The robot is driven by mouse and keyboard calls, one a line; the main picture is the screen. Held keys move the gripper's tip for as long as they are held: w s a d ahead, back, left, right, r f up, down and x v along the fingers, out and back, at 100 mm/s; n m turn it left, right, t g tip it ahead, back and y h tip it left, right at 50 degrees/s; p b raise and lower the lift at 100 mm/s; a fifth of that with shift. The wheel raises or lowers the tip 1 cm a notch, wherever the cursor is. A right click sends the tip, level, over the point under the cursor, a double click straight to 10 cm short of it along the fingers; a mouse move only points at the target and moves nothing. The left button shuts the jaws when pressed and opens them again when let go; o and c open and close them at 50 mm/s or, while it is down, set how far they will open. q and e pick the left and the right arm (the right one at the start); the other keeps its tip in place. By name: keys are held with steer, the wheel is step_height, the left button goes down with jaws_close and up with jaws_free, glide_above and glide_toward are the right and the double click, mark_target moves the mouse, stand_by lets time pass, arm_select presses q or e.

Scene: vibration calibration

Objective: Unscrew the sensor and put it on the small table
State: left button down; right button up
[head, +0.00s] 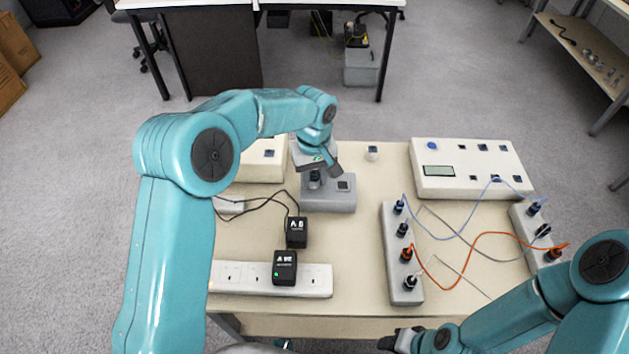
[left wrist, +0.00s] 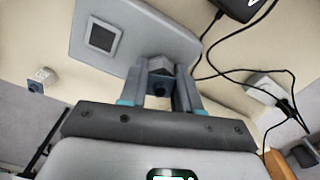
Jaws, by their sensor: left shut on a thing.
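The sensor (left wrist: 160,66), a small dark grey piece with flat sides, sits between the two fingers of my left gripper (left wrist: 159,90) in the left wrist view. It is at the grey block (left wrist: 128,30) with a dark square panel; whether it is still threaded there I cannot tell. In the head view my left gripper (head: 316,172) points down over the left part of the grey block (head: 328,200), shut on the sensor and largely hiding it. My right gripper (head: 400,341) is low at the bottom edge, partly cut off; its finger opening is unclear.
The table (head: 340,312) carries a power strip (head: 318,280) with black adapters, a socket bar (head: 400,265) with coloured cables, and a white instrument (head: 470,170). A shelf (head: 575,50) is at far right.

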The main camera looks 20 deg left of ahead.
mark_target(314, 172)
arm_select(q)
steer(key=shift+r, duration=0.3)
stand_by(0.6)
steer(key=shift+r+p, duration=1.45)
steer(key=shift+r, duration=0.3)
